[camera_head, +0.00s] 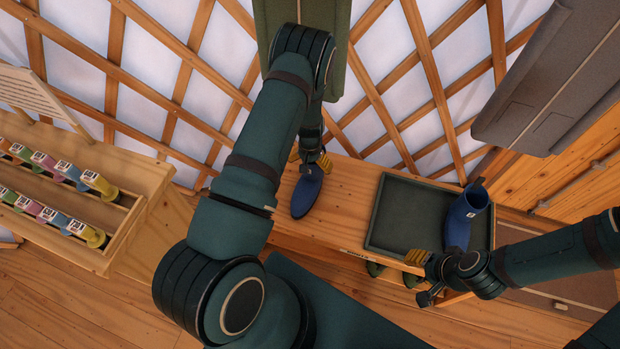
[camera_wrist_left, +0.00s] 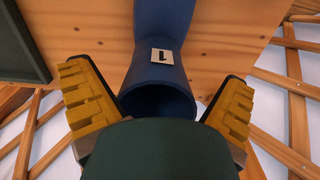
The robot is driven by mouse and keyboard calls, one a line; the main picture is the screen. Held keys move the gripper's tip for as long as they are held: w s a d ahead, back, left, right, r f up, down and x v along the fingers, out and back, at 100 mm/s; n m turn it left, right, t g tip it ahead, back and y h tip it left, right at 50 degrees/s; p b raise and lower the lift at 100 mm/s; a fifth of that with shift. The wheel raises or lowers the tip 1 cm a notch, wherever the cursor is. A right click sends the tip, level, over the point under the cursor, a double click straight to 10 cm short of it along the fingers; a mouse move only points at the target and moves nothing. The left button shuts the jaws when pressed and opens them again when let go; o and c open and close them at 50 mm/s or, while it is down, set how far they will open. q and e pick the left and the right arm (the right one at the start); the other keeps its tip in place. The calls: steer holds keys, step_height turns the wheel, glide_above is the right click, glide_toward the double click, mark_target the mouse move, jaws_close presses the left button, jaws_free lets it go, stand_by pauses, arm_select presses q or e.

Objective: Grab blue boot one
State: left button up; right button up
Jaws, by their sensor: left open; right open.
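A blue boot (camera_head: 307,196) stands on the wooden bench, its toe toward me. The left wrist view shows its shaft (camera_wrist_left: 162,82) with a white tag reading 1. My left gripper (camera_head: 310,160) is open at the top of this boot; in the left wrist view its yellow fingers (camera_wrist_left: 158,108) are on either side of the shaft, apart from it. My right gripper (camera_head: 424,272) is open, beside the tray's front edge, left of that boot's toe.
The bench (camera_head: 345,190) carries the dark green tray (camera_head: 400,212) at its right. A wooden rack (camera_head: 130,235) with several coloured tagged items stands at the left. A lattice wall (camera_head: 390,80) is close behind the bench. A grey padded panel (camera_head: 550,85) is at upper right.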

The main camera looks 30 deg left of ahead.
arm_select(q)
steer(key=c, duration=1.2)
steer(key=shift+o, duration=0.2)
steer(key=shift+r, duration=0.15)
